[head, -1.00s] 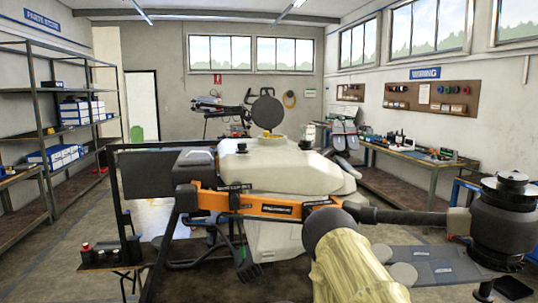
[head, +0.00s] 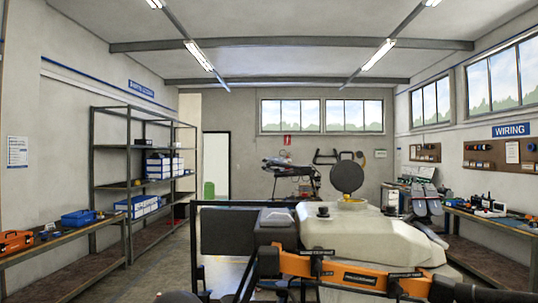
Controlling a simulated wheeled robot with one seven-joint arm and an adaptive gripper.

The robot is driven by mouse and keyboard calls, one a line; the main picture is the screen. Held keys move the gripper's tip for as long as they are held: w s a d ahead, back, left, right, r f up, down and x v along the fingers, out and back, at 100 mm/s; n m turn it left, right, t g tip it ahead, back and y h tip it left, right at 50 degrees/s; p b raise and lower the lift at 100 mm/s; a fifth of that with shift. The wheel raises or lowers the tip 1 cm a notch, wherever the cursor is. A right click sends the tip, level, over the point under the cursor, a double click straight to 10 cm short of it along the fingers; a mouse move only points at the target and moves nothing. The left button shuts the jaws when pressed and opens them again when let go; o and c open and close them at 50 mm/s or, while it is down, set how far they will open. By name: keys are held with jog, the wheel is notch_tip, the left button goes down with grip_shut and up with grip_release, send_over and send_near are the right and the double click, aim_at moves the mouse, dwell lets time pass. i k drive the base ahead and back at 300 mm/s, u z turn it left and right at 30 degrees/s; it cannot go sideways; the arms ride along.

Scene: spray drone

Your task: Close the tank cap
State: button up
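The tank cap (head: 347,178) is a dark round disc. It stands up on edge, open, above the yellow filler ring (head: 351,204) on top of the drone's white tank (head: 345,228). The filler opening itself is seen too edge-on to look into. A small black knob (head: 323,212) sits on the tank left of the ring. The drone's orange front frame (head: 355,276) crosses the lower right of the head view. My gripper is not in view.
A black frame (head: 222,205) and a dark box (head: 227,231) are at the tank's left. Grey upright parts (head: 427,200) stand right of the tank. A bench (head: 500,229) lines the right wall, shelving (head: 140,187) the left. Open floor lies left of the drone.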

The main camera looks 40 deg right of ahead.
aim_at(346, 176)
jog(key=u, duration=1)
jog(key=k, duration=1.35)
jog(key=z, duration=2.1)
jog(key=i, duration=0.3)
